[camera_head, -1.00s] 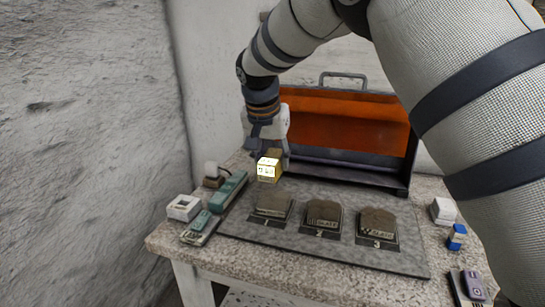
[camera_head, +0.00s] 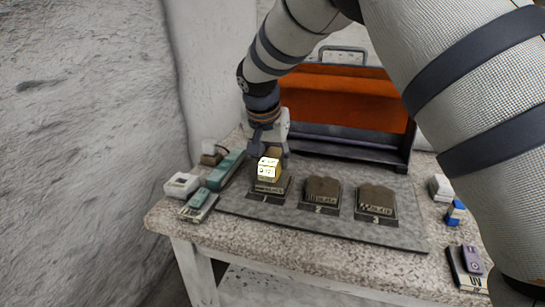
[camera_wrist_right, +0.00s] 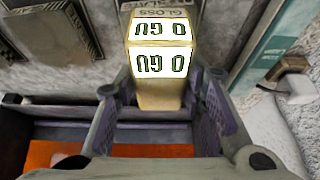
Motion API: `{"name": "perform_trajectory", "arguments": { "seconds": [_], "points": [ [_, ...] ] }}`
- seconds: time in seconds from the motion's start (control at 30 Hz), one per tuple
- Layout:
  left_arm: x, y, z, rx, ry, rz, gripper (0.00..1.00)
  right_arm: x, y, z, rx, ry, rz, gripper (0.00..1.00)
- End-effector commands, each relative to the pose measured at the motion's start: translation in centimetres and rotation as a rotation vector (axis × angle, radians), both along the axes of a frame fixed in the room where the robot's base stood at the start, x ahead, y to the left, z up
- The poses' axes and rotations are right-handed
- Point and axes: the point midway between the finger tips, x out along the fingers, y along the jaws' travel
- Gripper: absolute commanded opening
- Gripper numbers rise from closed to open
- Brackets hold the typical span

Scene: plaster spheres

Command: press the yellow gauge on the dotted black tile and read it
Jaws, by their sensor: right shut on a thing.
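The yellow gauge (camera_head: 268,169) is held by my right gripper (camera_head: 270,150) above the tile numbered 1 (camera_head: 268,189). Whether it touches that tile is unclear. In the right wrist view the gauge (camera_wrist_right: 160,60) sits between the two fingers of the right gripper (camera_wrist_right: 165,92); its white displays appear upside down and seem to read 0 GU. Two more dark tiles, numbered 2 (camera_head: 322,190) and 3 (camera_head: 376,201), lie to the right in a row. Their small printed marks are too blurred to tell which is dotted. My left gripper is not in view.
The tiles lie on a grey mat (camera_head: 300,226) on a speckled table. An orange-backed box (camera_head: 345,95) stands behind. Teal cases (camera_head: 225,170) and a white block (camera_head: 181,186) are at left; a blue-white item (camera_head: 455,212) and a purple device (camera_head: 472,262) are at right.

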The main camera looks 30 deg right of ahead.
Motion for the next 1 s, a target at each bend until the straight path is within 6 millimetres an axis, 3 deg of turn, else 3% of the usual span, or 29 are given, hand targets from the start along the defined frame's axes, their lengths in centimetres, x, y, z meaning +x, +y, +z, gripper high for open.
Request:
{"name": "perform_trajectory", "arguments": {
  "seconds": [1.0],
  "points": [
    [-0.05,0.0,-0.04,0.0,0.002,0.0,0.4,0.03,0.01,-0.86,0.0,-0.001,0.0,0.14]
  ]
}}
